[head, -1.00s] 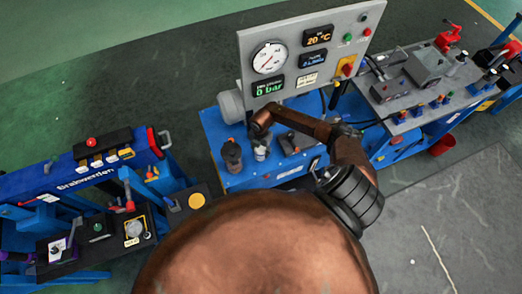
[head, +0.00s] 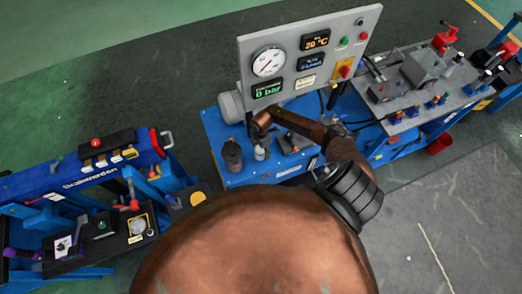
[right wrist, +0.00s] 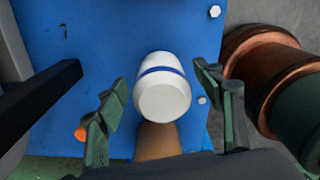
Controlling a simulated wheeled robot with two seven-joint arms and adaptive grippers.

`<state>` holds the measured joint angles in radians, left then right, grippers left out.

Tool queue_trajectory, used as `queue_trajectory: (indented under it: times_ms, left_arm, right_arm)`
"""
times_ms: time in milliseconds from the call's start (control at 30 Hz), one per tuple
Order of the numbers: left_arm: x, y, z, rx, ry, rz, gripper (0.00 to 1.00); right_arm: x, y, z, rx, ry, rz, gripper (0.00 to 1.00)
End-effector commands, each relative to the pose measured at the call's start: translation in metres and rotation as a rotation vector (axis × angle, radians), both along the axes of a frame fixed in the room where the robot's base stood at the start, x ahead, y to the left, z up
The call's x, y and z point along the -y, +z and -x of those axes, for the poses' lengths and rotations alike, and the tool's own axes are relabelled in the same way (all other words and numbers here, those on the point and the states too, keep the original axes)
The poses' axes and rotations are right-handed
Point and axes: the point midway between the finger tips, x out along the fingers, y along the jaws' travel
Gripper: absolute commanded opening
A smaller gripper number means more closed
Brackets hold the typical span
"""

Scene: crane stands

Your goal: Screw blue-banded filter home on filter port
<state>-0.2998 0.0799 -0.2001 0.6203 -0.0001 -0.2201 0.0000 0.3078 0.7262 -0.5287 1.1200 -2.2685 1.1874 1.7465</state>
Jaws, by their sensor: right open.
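In the right wrist view the white blue-banded filter (right wrist: 163,95) lies in the middle of the picture, with a dark blue ring around it. A brown part (right wrist: 158,142) shows just below it. My right gripper (right wrist: 160,76) is open, with one green finger on each side of the filter and visible gaps between. In the head view my right gripper (head: 259,134) points down over the blue bench, above a pale piece (head: 261,153) that seems to be the filter. I cannot make out the filter port. My left gripper is not in view.
The blue bench (head: 215,126) carries a grey gauge panel (head: 310,55) behind and a dark brown cylinder (head: 232,156) left of the gripper. In the wrist view a black bar (right wrist: 45,97) lies left and an orange knob (right wrist: 80,133) below it. A second bench (head: 425,75) stands right.

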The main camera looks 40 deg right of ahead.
Motion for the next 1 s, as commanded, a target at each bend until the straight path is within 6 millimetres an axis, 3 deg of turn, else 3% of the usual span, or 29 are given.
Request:
queue_trajectory:
  times_ms: [533, 800, 1000]
  left_arm:
    - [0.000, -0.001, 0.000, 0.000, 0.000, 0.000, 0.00]
    - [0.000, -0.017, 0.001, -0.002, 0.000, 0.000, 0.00]
    - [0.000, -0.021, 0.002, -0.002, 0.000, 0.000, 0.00]
  right_arm:
    - [0.000, -0.001, 0.000, -0.001, 0.020, 0.000, 0.57]
    - [0.000, -0.002, -0.002, 0.000, 0.371, 0.002, 0.57]
    - [-0.001, -0.001, -0.002, -0.001, 0.499, 0.000, 0.57]
